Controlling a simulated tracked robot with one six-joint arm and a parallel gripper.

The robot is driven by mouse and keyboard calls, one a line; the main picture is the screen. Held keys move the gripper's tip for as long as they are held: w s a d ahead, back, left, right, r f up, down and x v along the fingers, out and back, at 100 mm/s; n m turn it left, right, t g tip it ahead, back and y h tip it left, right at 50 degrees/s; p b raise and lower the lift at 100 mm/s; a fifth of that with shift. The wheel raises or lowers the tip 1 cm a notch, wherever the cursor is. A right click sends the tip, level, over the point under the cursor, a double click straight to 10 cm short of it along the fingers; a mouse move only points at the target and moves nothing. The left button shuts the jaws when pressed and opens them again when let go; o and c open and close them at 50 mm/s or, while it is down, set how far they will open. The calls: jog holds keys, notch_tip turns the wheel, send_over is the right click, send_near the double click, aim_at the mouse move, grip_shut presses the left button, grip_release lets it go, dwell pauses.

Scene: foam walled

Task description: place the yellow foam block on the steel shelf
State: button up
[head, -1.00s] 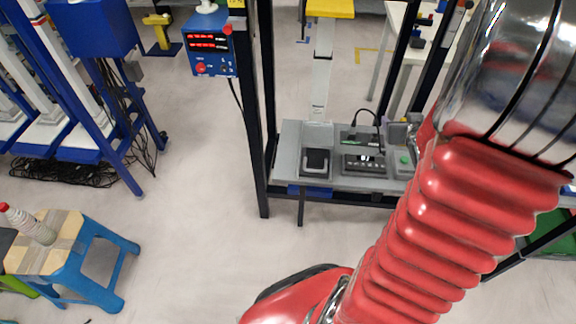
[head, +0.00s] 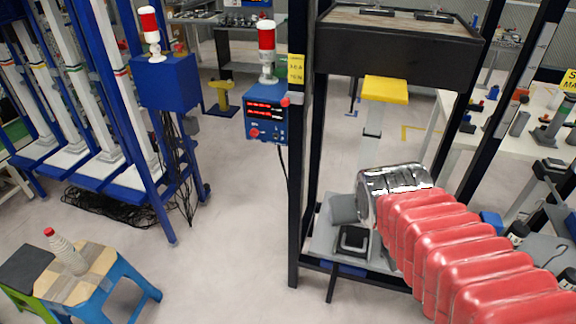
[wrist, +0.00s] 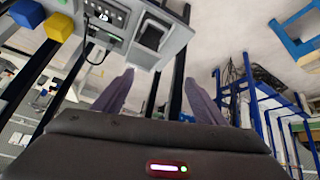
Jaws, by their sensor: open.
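A yellow block (wrist: 60,26), which looks like the foam block, shows at the upper left of the wrist view, beside a blue piece (wrist: 27,12). I cannot make it out in the head view, where my red arm covers part of the bench. A grey shelf (head: 322,238) spans the black frame, low down; I cannot tell if it is the steel shelf. My gripper (wrist: 162,77) shows in the wrist view with its two grey fingers apart and nothing between them. The block is off to the left of the fingers. The gripper is hidden in the head view.
A black frame post (head: 297,170) stands left of the grey shelf. A blue control box (head: 265,112) hangs beside it. A blue stool with a bottle (head: 66,254) is at lower left. A blue rack (head: 165,80) stands at left. The floor between is clear.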

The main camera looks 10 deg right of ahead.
jog(key=s+a+r+n+g+y, duration=0.1)
jog(key=s+a+y, duration=0.1)
jog(key=s+a, duration=0.5)
jog(key=shift+a+n, duration=0.4)
jog(key=shift+a, duration=0.65)
